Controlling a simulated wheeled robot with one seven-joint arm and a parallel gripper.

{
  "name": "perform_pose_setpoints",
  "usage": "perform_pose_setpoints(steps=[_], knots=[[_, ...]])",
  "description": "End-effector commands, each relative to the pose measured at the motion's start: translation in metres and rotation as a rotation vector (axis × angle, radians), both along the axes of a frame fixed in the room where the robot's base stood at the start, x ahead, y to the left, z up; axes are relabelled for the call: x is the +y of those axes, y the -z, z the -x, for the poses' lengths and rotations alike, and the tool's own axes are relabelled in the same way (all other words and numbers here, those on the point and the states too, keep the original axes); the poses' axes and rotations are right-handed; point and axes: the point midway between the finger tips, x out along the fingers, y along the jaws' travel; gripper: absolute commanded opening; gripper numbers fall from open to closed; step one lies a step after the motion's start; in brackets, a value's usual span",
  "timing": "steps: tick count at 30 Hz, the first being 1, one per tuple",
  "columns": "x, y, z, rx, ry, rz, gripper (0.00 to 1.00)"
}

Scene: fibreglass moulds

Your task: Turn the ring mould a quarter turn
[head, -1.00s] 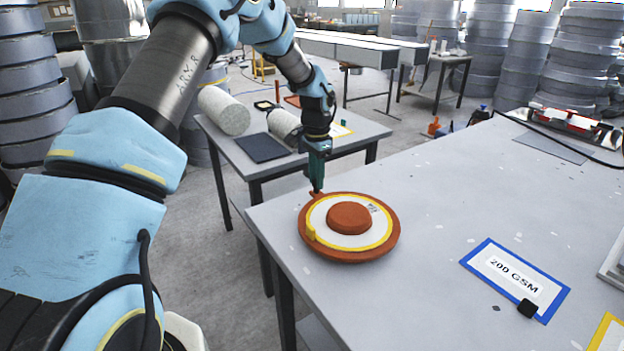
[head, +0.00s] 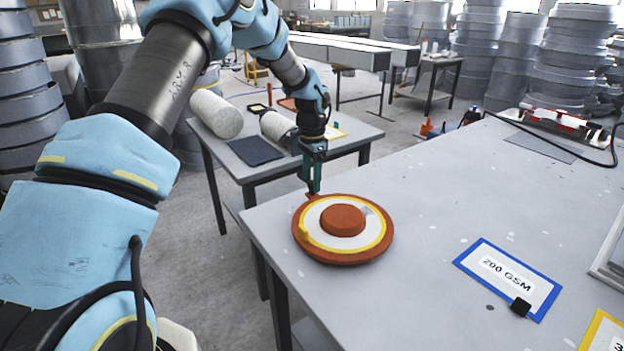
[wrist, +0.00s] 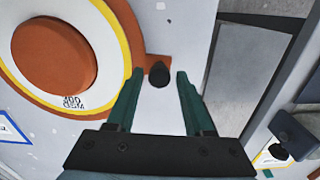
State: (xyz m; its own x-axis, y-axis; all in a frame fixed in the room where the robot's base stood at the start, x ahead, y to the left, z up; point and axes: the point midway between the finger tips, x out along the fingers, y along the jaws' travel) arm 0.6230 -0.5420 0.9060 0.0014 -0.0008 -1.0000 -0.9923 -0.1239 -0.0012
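The ring mould (head: 343,256) lies flat near the left corner of the grey table. It is an orange-brown disc with a white ring, a yellow band and a raised round hub (head: 342,219). A small tab (wrist: 150,66) sticks out of the mould's rim and carries a dark knob (wrist: 158,75). My gripper (head: 312,189) points down at this tab. In the wrist view its green fingers (wrist: 160,78) are open, one either side of the knob, with gaps showing.
A blue-bordered 200 GSM card (head: 508,279) with a black block lies right of the mould. A yellow-bordered card (head: 604,334) is at lower right. A lower side table (head: 270,171) with rolls stands behind left. The tabletop (head: 430,210) right of the mould is clear.

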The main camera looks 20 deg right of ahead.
Motion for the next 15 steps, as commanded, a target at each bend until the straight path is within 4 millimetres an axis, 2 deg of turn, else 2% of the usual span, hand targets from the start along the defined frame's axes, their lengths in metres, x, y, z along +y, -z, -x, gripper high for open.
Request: perform_pose_setpoints(steps=[10,15], knots=[[0.000,-0.001,0.000,0.001,0.000,0.000,0.60],[-0.001,-0.021,-0.001,-0.002,-0.002,0.003,0.60]])
